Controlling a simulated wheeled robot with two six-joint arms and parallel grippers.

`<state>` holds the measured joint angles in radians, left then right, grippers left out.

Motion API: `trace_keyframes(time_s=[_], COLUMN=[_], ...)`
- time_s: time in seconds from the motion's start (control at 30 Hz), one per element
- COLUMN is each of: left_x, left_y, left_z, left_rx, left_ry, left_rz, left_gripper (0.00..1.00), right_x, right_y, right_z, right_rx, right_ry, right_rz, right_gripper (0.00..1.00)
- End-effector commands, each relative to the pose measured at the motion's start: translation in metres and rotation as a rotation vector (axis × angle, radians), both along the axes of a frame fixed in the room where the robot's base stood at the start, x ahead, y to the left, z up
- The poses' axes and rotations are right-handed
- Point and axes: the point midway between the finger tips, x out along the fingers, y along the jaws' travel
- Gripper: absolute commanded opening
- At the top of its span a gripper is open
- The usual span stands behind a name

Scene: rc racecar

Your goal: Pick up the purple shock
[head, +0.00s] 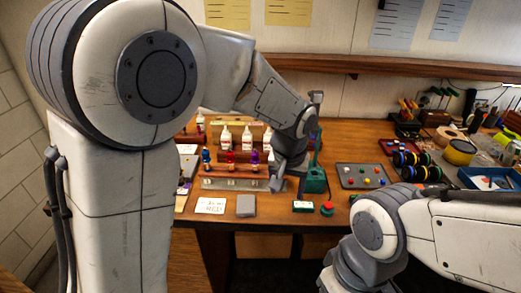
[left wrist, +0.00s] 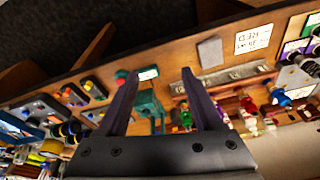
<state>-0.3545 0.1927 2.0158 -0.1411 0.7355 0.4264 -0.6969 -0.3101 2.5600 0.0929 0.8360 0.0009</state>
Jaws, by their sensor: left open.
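The purple shock (head: 254,158) stands upright in a metal rack (head: 222,184), right of a red shock (head: 229,158) and a blue shock (head: 206,157). In the left wrist view the purple shock (left wrist: 222,112) is partly hidden by the right-hand finger, between the red shock (left wrist: 248,105) and a green shock (left wrist: 185,115). My left gripper (head: 289,186) is open and empty, pointing down just right of the purple shock. In the left wrist view its open fingers (left wrist: 160,76) appear over the bench near a teal stand. My right arm shows at lower right; its gripper is out of view.
The teal stand (head: 315,181) is close to the right of my left gripper. A red button (head: 327,208), a grey block (head: 246,206) and a label card (head: 210,205) lie along the front edge. White bottles (head: 247,138) stand behind the rack. Wheels and trays fill the right.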

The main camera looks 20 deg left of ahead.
Motion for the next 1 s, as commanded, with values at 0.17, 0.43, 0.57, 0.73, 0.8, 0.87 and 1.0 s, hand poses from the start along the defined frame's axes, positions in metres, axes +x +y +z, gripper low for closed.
trace_keyframes(time_s=[0.17, 0.43, 0.57, 0.73, 0.8, 0.87, 1.0], left_x=[0.113, 0.171, 0.178, 0.186, 0.188, 0.189, 0.193], left_y=[0.067, 0.122, 0.126, 0.130, 0.131, 0.131, 0.132], left_z=[0.015, 0.005, -0.012, -0.034, -0.039, -0.042, -0.053], left_rx=[0.013, 0.016, 0.017, 0.016, 0.015, 0.014, 0.016], left_ry=[-0.099, -0.170, -0.170, -0.171, -0.172, -0.173, -0.170], left_rz=[0.303, 0.486, 0.492, 0.489, 0.489, 0.489, 0.487], left_gripper=[0.68, 0.68, 0.68, 0.68, 0.68, 0.68, 0.68], right_x=[0.000, 0.000, 0.000, 0.000, 0.000, 0.000, 0.000], right_y=[0.000, 0.000, 0.000, 0.000, 0.000, 0.000, 0.000], right_z=[0.041, 0.055, 0.061, 0.069, 0.070, 0.071, 0.084], right_rx=[0.000, 0.000, 0.000, 0.000, 0.000, 0.000, 0.000], right_ry=[0.000, 0.000, 0.000, 0.000, 0.000, 0.000, 0.000], right_rz=[-0.001, -0.001, -0.002, -0.002, -0.002, -0.002, -0.002], right_gripper=[0.50, 0.50, 0.50, 0.50, 0.50, 0.50, 0.50])
